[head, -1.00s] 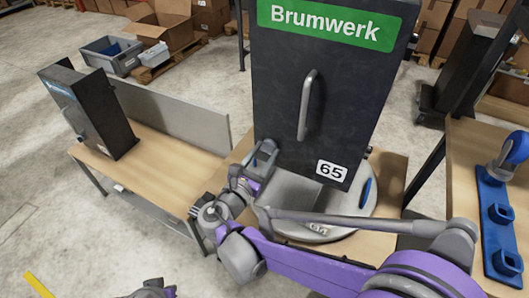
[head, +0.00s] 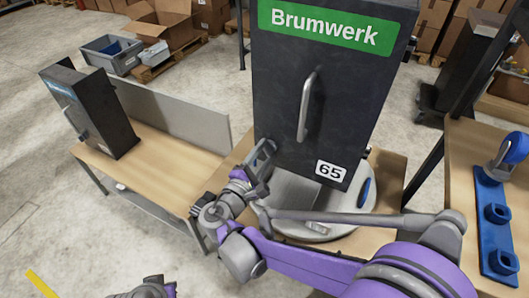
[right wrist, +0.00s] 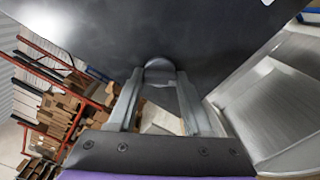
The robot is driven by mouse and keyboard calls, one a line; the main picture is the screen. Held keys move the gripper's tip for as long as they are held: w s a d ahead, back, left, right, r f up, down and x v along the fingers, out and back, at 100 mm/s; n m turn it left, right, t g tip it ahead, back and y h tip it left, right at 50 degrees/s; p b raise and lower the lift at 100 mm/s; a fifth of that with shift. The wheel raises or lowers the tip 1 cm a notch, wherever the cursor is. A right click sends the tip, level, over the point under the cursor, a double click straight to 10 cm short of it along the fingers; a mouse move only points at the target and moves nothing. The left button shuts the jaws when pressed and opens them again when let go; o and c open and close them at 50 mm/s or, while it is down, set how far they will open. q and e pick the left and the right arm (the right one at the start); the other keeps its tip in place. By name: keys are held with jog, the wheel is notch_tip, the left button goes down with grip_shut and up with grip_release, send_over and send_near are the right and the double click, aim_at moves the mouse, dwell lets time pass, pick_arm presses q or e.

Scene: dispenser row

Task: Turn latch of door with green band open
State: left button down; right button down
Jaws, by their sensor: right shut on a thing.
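The door (head: 335,100) of a tall dark cabinet carries a green band (head: 330,25) reading "Brumwerk" at its top and a vertical grey handle (head: 308,105). My right gripper (head: 264,152) is at the door's lower left edge. In the right wrist view, my right gripper (right wrist: 160,82) is shut on the small rounded grey latch (right wrist: 159,65) against the dark surface. In the head view the fingers mostly hide the latch, so its angle is hard to tell. The door looks shut. Only part of my left arm shows at the bottom edge.
The cabinet stands on a round grey base (head: 357,217) on a wooden table. A smaller dark cabinet (head: 95,110) stands on the table at left. A blue rack (head: 497,235) lies on the right table. Boxes and a grey bin (head: 110,55) stand behind.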

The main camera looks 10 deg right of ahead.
jog(key=m, duration=0.6)
jog(key=shift+m, duration=0.3)
dwell(0.4)
jog(key=shift+c, duration=1.6)
grip_release()
jog(key=v, duration=1.1)
jog(key=shift+d, duration=0.1)
